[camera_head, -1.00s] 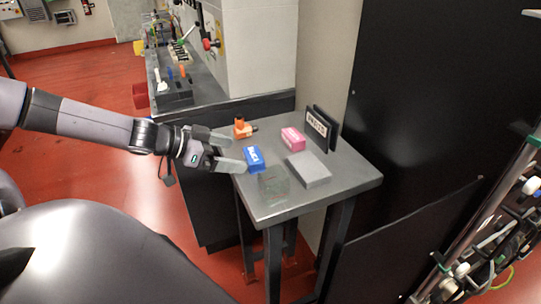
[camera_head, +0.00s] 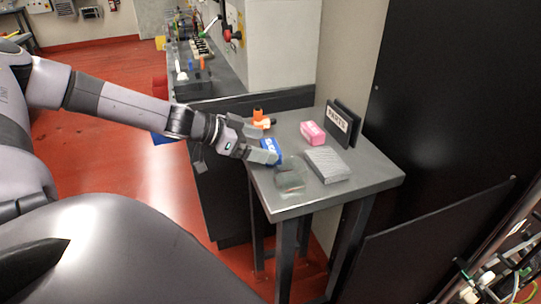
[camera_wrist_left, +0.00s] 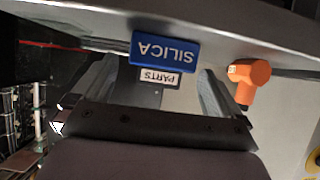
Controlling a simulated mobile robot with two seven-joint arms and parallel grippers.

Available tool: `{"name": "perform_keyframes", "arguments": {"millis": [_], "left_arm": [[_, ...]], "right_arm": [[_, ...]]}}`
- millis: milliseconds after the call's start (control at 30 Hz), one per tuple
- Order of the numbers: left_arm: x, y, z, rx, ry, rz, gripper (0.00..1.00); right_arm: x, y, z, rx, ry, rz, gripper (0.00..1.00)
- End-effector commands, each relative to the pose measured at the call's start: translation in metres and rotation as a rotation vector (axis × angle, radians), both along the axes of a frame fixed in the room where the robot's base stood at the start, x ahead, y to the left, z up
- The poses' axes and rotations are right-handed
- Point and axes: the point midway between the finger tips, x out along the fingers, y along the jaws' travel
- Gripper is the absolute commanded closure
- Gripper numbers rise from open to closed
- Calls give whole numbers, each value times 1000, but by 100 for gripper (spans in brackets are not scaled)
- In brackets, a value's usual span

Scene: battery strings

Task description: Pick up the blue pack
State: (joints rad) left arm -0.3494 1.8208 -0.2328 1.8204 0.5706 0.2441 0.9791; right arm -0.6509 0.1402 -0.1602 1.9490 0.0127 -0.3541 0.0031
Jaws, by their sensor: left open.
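The blue pack (camera_head: 271,147) lies near the left edge of the grey table (camera_head: 375,180). In the left wrist view the blue pack (camera_wrist_left: 165,52) shows the word SILICA upside down. My left gripper (camera_head: 266,145) is open at the table's left edge, and its fingertips reach to the blue pack. In the left wrist view the left gripper (camera_wrist_left: 155,72) has one finger on each side, with the pack between and ahead of the tips. I cannot tell whether a finger touches it. My right gripper does not show.
An orange tool-like object (camera_head: 262,119) stands just behind the pack. A pink pack (camera_head: 312,133), a grey box (camera_head: 327,164) and a see-through pack (camera_head: 288,182) lie nearby. A black panel (camera_head: 440,100) is right of the table.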

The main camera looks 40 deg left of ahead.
Motion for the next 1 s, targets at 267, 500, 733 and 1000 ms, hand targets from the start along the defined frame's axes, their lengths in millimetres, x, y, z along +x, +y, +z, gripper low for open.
{"name": "perform_keyframes", "arguments": {"millis": [267, 500, 733, 1000], "left_arm": [[17, -7, -14, 4, 3, 0, 0], [26, -13, -17, 1, 1, 1, 0], [27, -13, -16, 0, 0, 1, 0], [27, -13, -15, 0, -1, 0, 47]], "right_arm": [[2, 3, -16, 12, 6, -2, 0], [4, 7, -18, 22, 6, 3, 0], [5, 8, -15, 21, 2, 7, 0], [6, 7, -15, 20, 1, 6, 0]]}}
